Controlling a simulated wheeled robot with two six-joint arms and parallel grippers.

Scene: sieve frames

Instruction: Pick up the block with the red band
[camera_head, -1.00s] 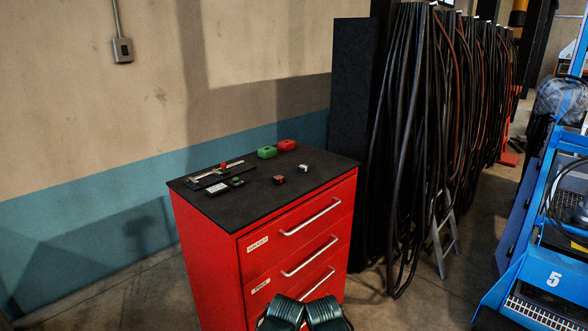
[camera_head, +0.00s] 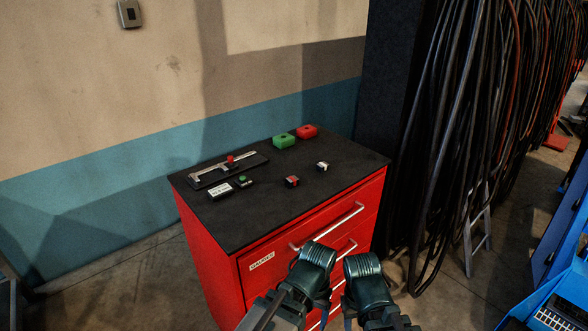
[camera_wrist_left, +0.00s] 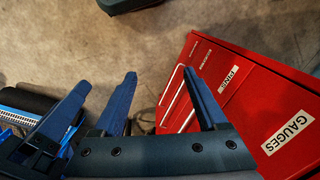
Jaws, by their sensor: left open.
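The small dark block with the red band (camera_head: 292,181) lies on the black top of the red cabinet (camera_head: 225,223), right of the middle. A similar small block with a pale face (camera_head: 322,166) lies behind it to the right. My left gripper (camera_head: 323,306) is low in front of the cabinet, well below and apart from the block. In the left wrist view my left gripper (camera_wrist_left: 160,76) has its blue fingers spread with nothing between them, over the floor beside the drawers. My right arm is beside the left one; its fingers are mostly hidden.
A caliper (camera_head: 228,170), a white gauge box (camera_head: 220,191) and a small green-topped item (camera_head: 243,181) lie at left on the top. Green (camera_head: 284,141) and red (camera_head: 307,132) boxes stand at the back. Drawer handles (camera_head: 328,227) stick out in front. Cables (camera_head: 455,130) hang at right.

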